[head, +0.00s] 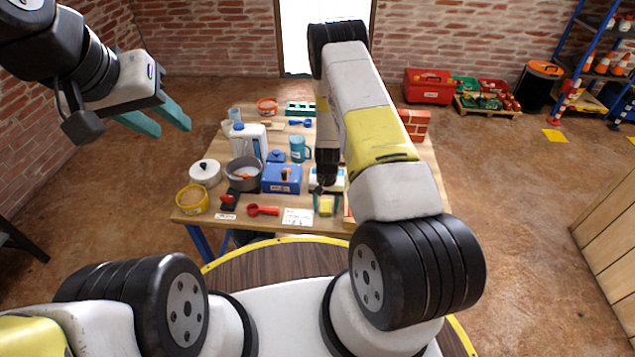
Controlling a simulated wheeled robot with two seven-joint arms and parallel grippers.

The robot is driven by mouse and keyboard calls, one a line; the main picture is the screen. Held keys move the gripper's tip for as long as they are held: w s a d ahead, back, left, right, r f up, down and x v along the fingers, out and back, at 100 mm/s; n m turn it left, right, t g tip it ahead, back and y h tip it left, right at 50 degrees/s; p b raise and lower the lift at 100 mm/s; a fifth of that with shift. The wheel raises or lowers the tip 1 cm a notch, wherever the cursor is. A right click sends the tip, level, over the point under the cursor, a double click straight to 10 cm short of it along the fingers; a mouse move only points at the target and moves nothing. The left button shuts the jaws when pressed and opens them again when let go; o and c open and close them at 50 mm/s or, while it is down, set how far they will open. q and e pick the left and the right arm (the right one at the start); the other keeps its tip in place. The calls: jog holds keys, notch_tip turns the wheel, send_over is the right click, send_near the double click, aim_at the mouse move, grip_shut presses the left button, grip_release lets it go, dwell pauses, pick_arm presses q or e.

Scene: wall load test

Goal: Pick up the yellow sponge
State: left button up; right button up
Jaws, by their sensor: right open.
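The yellow sponge (326,207) is on the wooden table near its front edge, right of centre. My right gripper (327,205) points down over it from above, open, with a dark green finger on either side of the sponge. Whether the fingers touch it is too small to tell. My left gripper (173,131) is raised at the upper left, away from the table, with its teal fingers apart and nothing between them.
My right arm hides part of the table's right side.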

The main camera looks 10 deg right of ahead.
aim_at(325, 206)
grip_shut()
jog(key=shift+r, duration=0.1)
jog(key=shift+r, duration=0.75)
jog(key=shift+s+a+r, duration=0.15)
jog(key=shift+a+r, duration=0.05)
jog(key=shift+r, duration=0.9)
jog(key=s+a+r, duration=0.1)
jog(key=s+a, duration=0.9)
jog(key=s, duration=0.1)
jog(key=shift+s+a, duration=0.15)
jog(key=shift+a, duration=0.15)
jog(key=shift+r, duration=0.1)
